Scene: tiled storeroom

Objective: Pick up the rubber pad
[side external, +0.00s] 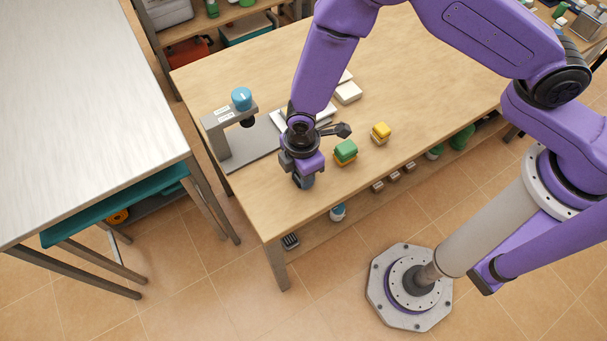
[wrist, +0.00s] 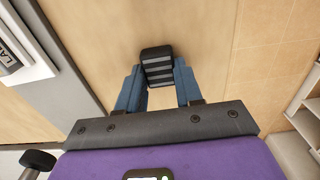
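A small black pad with grey stripes (wrist: 158,66), which looks like the rubber pad, shows in the wrist view between the two blue fingers of my gripper (wrist: 159,78). The fingers stand apart, one along each side of the pad. I cannot tell whether they press on it or only flank it. In the side view my gripper (side external: 304,182) points down, low over the near left part of the wooden table (side external: 420,80). The pad is hidden there behind the gripper.
A green and yellow block stack (side external: 345,152) and a yellow block (side external: 380,132) stand right of my gripper. A grey stand with a blue knob (side external: 241,98) is at the left. The table's front edge is close by.

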